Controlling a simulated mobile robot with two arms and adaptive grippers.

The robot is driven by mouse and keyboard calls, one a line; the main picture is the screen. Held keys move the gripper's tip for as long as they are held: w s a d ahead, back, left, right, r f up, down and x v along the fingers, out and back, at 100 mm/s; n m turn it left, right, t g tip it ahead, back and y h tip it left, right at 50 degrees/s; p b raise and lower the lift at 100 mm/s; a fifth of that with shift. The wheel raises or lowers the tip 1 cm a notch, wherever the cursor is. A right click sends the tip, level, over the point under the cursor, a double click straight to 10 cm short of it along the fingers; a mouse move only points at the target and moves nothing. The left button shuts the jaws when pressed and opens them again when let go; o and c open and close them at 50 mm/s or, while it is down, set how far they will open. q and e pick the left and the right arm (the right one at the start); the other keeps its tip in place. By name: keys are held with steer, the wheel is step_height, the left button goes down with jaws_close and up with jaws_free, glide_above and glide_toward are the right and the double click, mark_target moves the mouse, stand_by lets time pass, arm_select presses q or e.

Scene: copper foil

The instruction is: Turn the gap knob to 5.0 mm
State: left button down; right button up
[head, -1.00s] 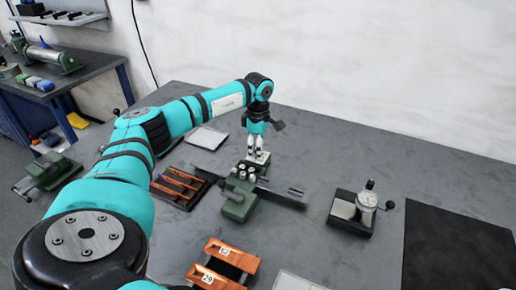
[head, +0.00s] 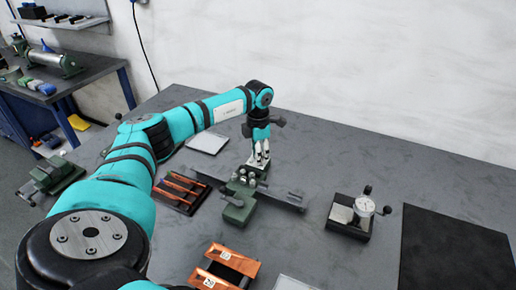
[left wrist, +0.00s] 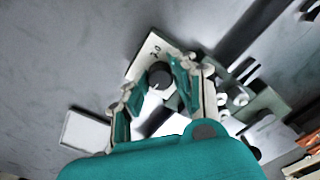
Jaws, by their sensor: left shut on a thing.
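The gap knob (left wrist: 159,75) is a dark round knob on a pale plate with small marks, in the left wrist view. Its setting is too blurred to read. The knob belongs to a green bench device (head: 238,208) with a long grey bar across it, in the middle of the table in the head view. My left gripper (head: 259,160) points down at the device's far end, shut on the knob. In the left wrist view its two fingers (left wrist: 160,80) stand on either side of the knob. In the head view the fingers hide the knob. My right gripper is not in view.
A tray of copper strips (head: 182,188) lies left of the device, numbered copper pieces (head: 225,266) in front. A dial gauge (head: 364,207) stands to the right, beside a black mat (head: 455,250). A pale plate (head: 208,139) lies behind the tray. Free table lies behind the gauge.

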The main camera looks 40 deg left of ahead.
arm_select(q)
steer(key=n+p, duration=0.1)
steer(key=n, duration=0.4)
steer(key=shift+r+n, duration=0.1)
steer(key=shift+n, duration=0.2)
steer(key=shift+n+p, duration=0.7)
steer(key=shift+n, duration=1.2)
steer(key=c, duration=1.1)
jaws_free()
steer(key=shift+o, duration=0.2)
step_height(320, 180, up, 12)
